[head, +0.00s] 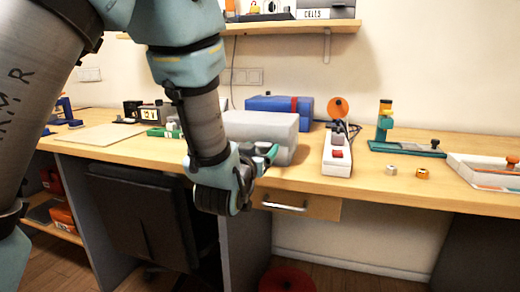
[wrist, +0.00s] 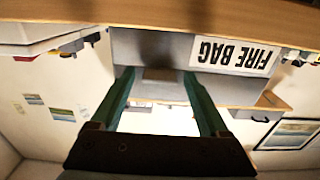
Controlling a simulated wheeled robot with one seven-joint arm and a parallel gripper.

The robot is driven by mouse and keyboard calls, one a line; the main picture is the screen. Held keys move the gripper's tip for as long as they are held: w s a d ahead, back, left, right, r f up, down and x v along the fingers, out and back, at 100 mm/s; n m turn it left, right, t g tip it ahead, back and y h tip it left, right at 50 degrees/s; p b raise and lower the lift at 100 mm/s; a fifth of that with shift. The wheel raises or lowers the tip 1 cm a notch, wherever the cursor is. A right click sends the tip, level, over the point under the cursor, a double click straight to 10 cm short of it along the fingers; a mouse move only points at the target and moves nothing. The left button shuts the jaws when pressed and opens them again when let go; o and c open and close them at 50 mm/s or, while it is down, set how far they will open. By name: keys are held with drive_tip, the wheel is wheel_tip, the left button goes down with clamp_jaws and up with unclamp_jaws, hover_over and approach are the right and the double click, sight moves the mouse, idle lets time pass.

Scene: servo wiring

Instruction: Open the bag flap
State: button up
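The grey fire bag (head: 262,126) sits on the workbench, a box shape with its front facing the bench edge. In the wrist view, which is upside down, its grey front (wrist: 135,48) carries a white label (wrist: 236,54) reading FIRE BAG. A darker grey tab (wrist: 160,74) stands out between the fingertips. My gripper (head: 266,158) is at the front of the bag in the head view. In the wrist view my gripper (wrist: 160,76) has its two green fingers apart on either side of the tab. Contact with the tab cannot be told.
A blue case (head: 272,103) with a red strap stands behind the bag. A white power strip (head: 337,156) lies to its right, with an orange disc (head: 338,108) above. A teal stand (head: 390,135) is further right. A drawer (head: 298,204) is below the bench edge. A black chair (head: 140,215) stands left.

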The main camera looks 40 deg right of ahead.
clamp_jaws()
idle(0.4)
idle(0.4)
